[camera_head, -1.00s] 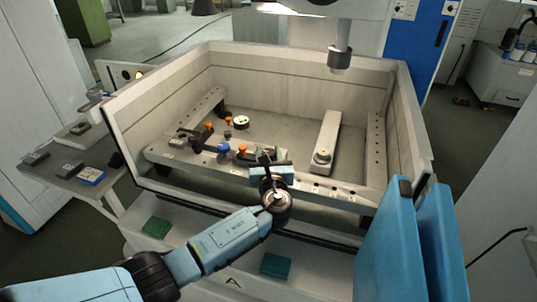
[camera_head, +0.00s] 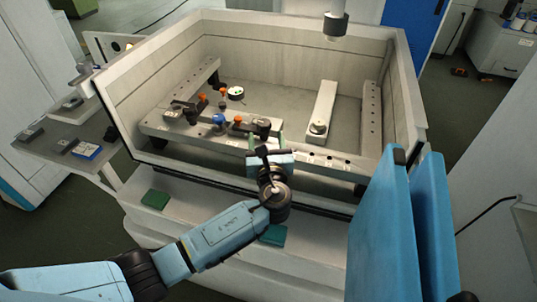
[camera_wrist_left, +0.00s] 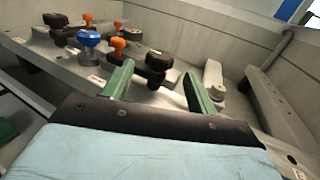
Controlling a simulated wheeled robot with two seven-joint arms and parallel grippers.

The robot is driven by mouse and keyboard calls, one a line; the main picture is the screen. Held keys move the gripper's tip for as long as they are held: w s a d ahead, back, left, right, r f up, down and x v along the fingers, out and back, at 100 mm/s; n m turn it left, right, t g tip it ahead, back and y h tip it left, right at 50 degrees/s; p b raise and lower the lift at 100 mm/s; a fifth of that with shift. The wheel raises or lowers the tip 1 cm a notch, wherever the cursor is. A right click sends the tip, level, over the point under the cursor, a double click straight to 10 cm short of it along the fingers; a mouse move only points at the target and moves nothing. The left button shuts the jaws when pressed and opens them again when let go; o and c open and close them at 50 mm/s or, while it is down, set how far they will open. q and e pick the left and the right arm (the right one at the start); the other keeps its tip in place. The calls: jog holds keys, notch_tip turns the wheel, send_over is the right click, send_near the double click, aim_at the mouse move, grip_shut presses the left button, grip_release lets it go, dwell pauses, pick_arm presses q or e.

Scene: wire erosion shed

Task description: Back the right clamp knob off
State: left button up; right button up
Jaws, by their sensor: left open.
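The right clamp knob (camera_head: 262,124) is a round black knob on a black clamp arm, on the front rail in the tank. It also shows in the left wrist view (camera_wrist_left: 158,60), ahead of my fingers and between them. My left gripper (camera_head: 266,141) is open, its two green fingers apart with nothing between their tips. It is on the near side of the knob; I see no contact. An orange knob (camera_wrist_left: 118,43) sits at the left of the same clamp. A blue knob (camera_wrist_left: 89,38) is further left. My right gripper is not in view.
The left clamp's black knob (camera_wrist_left: 55,18) is further along the rail. A bar with a round knob (camera_head: 319,126) lies to the right. The tank walls (camera_head: 290,52) surround the rails. Blue panels (camera_head: 378,215) stand at front right.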

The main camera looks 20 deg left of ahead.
pick_arm(q)
jog(key=v, duration=0.6)
jog(key=shift+s, duration=0.4)
jog(key=shift+s+d+f, duration=0.1)
jog(key=shift+d, duration=0.05)
